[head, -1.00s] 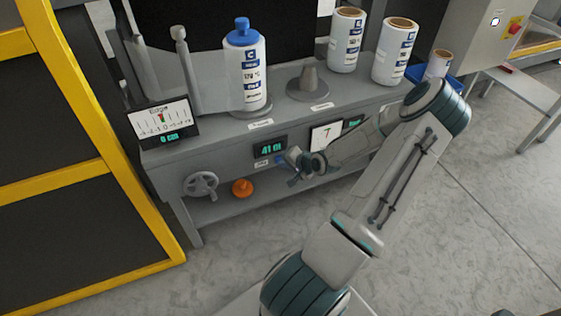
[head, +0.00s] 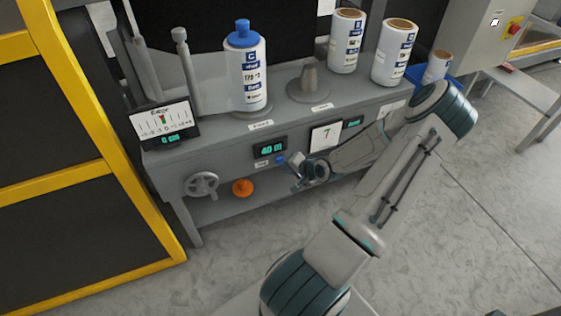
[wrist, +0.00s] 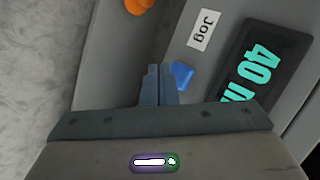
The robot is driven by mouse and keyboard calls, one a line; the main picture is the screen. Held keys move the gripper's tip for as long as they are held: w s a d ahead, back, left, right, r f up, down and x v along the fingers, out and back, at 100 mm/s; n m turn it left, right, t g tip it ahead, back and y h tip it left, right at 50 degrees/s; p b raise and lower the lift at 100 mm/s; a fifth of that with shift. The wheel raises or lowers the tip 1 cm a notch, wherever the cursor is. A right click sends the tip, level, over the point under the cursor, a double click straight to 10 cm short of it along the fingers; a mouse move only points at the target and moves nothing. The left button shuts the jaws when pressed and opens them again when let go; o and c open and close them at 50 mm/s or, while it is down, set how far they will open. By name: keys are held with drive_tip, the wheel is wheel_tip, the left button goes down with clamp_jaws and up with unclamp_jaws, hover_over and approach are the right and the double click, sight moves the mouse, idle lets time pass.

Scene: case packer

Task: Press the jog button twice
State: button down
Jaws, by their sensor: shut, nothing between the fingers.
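The blue jog button (head: 281,160) is on the front of the grey machine bench, just below a dark display. In the wrist view the button (wrist: 182,75) is just right of my fingertips, next to a white "Jog" label (wrist: 204,29). My gripper (head: 293,161) is right of the button in the head view. Its fingers (wrist: 160,70) are shut together with nothing between them. The tips look slightly apart from the button, but the depth is hard to judge. The display (head: 270,147) shows green characters, reading about "40" in the wrist view (wrist: 257,75).
A handwheel (head: 201,184) and an orange knob (head: 242,187) are left of the button. A blue-capped bottle (head: 246,75), a grey cone (head: 308,80) and labelled rolls (head: 395,52) stand on the bench top. A yellow-framed guard (head: 110,140) is at left.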

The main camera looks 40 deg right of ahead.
drive_tip(key=s, duration=0.2)
drive_tip(key=s+a+p, duration=0.1)
drive_tip(key=s, duration=0.1)
drive_tip(key=shift+s, duration=0.15)
drive_tip(key=shift+r, duration=0.15)
idle(0.6)
drive_tip(key=a+r+n+g+h+p, duration=0.1)
drive_tip(key=a+r+n+g+p, duration=0.2)
drive_tip(key=r, duration=0.7)
drive_tip(key=a+r+n+g+h+p, duration=0.1)
drive_tip(key=a+r+n+g+p, duration=0.3)
drive_tip(key=r, duration=0.6)
drive_tip(key=a+r+n+h+p, duration=0.2)
drive_tip(key=r+p, duration=0.3)
drive_tip(key=r, duration=0.4)
drive_tip(key=s+a+r+n+y+p, duration=0.1)
drive_tip(key=s+a+r+p, duration=0.3)
drive_tip(key=a+r, duration=0.4)
drive_tip(key=s+a+r+n+y+p, duration=0.1)
drive_tip(key=s+a+r+n+p, duration=0.2)
drive_tip(key=s+a+r, duration=0.4)
wheel_tip(320, 180, up, 9)
drive_tip(key=shift+a+f+n+p, duration=0.25)
drive_tip(key=shift+a+p, duration=0.35)
drive_tip(key=shift+a, duration=0.6)
drive_tip(key=shift+r, duration=0.1)
